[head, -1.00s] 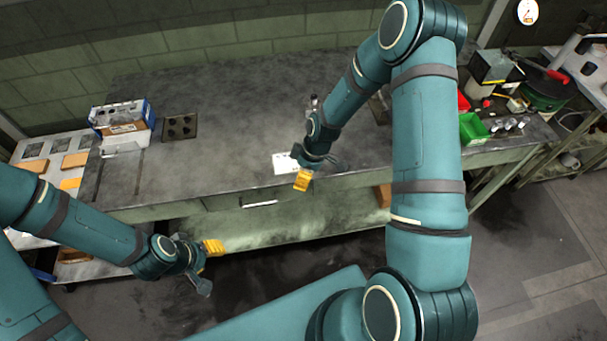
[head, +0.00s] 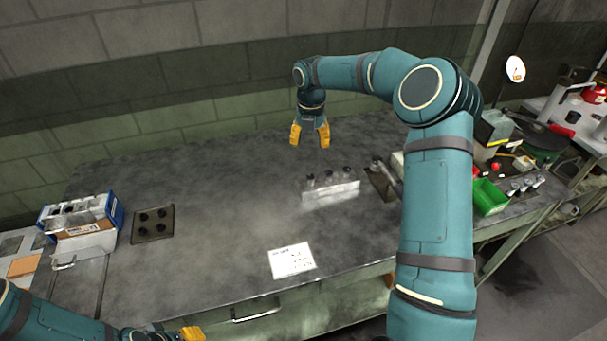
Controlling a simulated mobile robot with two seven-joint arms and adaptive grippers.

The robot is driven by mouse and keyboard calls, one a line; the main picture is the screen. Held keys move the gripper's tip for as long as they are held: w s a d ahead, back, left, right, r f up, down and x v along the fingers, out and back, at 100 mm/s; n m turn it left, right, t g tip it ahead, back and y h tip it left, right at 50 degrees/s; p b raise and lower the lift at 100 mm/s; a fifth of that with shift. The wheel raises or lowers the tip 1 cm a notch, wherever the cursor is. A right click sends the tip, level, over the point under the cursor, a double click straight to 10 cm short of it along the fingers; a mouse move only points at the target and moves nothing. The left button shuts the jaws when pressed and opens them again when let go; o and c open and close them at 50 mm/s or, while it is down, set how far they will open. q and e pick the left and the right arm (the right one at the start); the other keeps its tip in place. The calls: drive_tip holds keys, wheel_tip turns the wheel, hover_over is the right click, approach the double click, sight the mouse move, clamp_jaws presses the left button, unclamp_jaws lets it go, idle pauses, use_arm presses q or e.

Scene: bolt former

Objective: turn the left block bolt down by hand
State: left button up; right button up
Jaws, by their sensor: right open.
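A pale metal block (head: 332,192) stands toward the back middle of the bench, with a few dark-topped bolts upright on it. The left block bolt (head: 310,182) is the one at its left end; how far down it sits is too small to tell. My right gripper (head: 310,135) hangs above and behind the block, yellow fingers pointing down. It is open and empty, well clear of the bolt. My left gripper (head: 190,333) shows only as a bit of yellow finger at the bottom edge, in front of the bench; its opening is hidden.
A white printed card (head: 292,261) lies near the front edge. A dark plate with round holes (head: 152,223) and a blue-white box (head: 82,217) are at the left. A dark fixture (head: 382,180) sits right of the block, and a green bin (head: 489,197) farther right. The bench middle is clear.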

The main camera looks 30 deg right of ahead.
sight(310, 178)
drive_tip(key=f, duration=0.6)
drive_tip(key=f+b, duration=0.1)
drive_tip(key=f, duration=0.6)
drive_tip(key=shift+s+d+f, duration=0.1)
drive_tip(key=shift+s+f, duration=0.1)
clamp_jaws()
